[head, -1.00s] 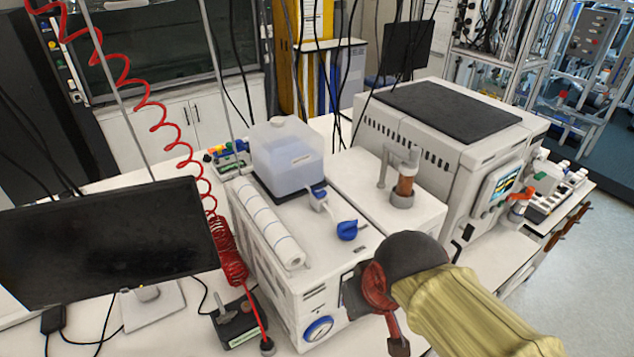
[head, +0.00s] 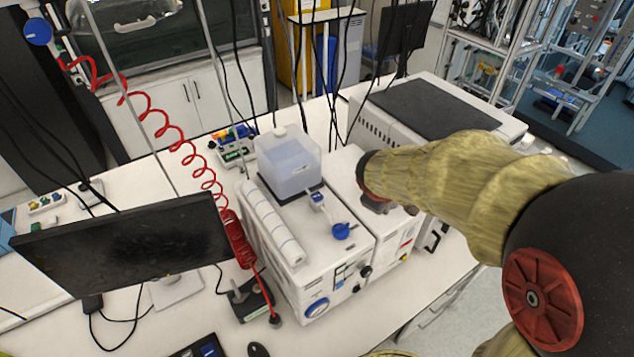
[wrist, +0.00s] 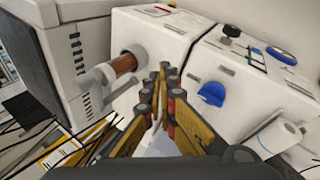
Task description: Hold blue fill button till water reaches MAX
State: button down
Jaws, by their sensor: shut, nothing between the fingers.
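A translucent tank (head: 287,168) of pale bluish water stands on the white machine (head: 283,240). Its MAX mark is too small to read. The machine's front panel (head: 347,284) carries small switches and knobs. In the wrist view, a small blue spot on that panel (wrist: 255,50) may be the fill button, but I cannot be sure. A blue valve handle (head: 341,231) lies on top of the machine. My gripper (wrist: 165,76) is shut and empty above the machine's top, apart from the panel. In the head view, my arm largely hides it.
A paper roll (head: 272,225) lies on the machine's top. A brown-and-grey cylindrical fitting (wrist: 125,63) is left of my fingers in the wrist view. A dark-topped instrument (head: 430,105) stands behind right. A monitor (head: 125,245) and red coiled hose (head: 235,240) are at left.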

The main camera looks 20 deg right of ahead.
jog(key=w+d+r+n+t+p, duration=0.1)
jog(key=w+d+r+n+p, duration=0.1)
jog(key=w+n+p, duration=0.3)
jog(key=n+t+y, duration=0.4)
jog(key=n+y, duration=0.3)
jog(key=n, duration=1.1)
send_over(320, 194)
jog(key=shift+a+r+n+p, duration=0.15)
jog(key=shift+r+n+p, duration=0.3)
jog(key=shift+n, duration=0.25)
notch_tip(320, 194, down, 9)
jog(key=b, duration=0.8)
jog(key=shift+r, duration=0.15)
